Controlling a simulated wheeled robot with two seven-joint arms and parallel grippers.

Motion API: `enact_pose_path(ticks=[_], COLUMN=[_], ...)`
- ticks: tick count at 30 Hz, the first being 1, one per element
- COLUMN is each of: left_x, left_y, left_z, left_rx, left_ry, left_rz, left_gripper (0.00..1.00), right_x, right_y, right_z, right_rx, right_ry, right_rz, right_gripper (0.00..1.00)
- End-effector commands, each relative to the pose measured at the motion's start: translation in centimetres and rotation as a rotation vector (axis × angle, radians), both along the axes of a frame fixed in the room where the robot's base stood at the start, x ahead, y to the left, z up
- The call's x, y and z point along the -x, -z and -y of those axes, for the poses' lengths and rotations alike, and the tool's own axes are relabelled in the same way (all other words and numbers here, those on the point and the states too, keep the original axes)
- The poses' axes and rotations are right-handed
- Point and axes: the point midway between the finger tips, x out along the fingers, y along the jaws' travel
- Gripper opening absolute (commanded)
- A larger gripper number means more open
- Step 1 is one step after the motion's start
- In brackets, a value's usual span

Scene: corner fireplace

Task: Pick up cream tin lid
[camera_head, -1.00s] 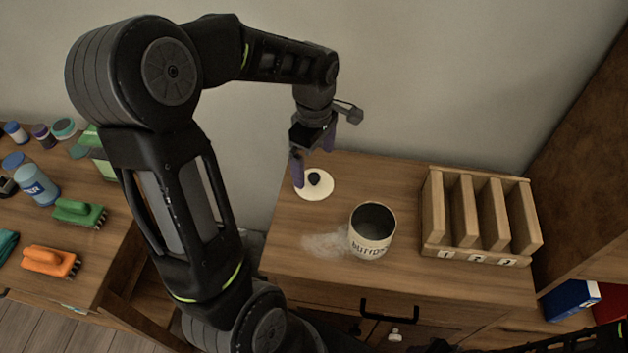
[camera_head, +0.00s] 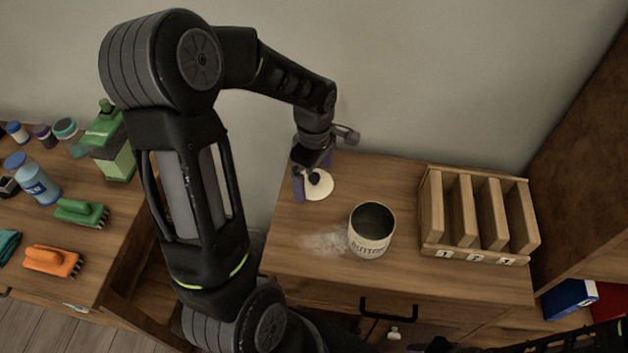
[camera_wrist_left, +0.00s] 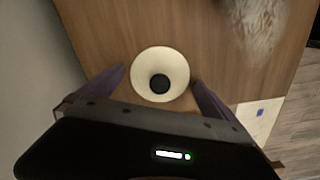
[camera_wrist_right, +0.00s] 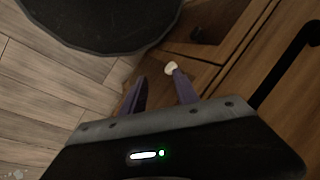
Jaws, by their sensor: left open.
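The cream tin lid (camera_head: 321,190) is a round cream disc with a black knob, lying flat on the wooden cabinet top near its back left. It also shows in the left wrist view (camera_wrist_left: 146,64), its knob between the finger lines. My left gripper (camera_head: 313,180) is open right above the lid, one purple finger on either side of the knob; contact cannot be told. The cream tin (camera_head: 371,244), lettered "BUTTONS", stands open to the right and nearer. My right gripper (camera_wrist_right: 160,85) is open and empty, low in front of the cabinet drawers.
A wooden rack with numbered slots (camera_head: 478,256) stands on the right of the cabinet top. A pale dusty patch (camera_head: 325,241) lies left of the tin. Brushes and bottles (camera_head: 80,212) stand on the left table. The wall is close behind the lid.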

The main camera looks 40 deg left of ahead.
Motion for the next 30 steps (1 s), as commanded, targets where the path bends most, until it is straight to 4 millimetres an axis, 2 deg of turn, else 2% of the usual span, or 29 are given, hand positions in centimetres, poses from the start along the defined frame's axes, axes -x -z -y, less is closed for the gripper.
enact_pose_path(ticks=[12, 30], left_x=[0.0, 0.0], left_y=[-0.03, -0.04], left_z=[0.01, 0.01], left_rx=[0.0, 0.0], left_ry=[0.001, 0.001], left_rz=[0.0, 0.0], left_gripper=[0.99, 0.5], right_x=[0.0, 0.0], right_y=[0.0, 0.0], right_z=[0.0, 0.0], right_rx=[0.0, 0.0], right_ry=[0.0, 0.0], right_rz=[0.0, 0.0], right_gripper=[0.36, 0.36])
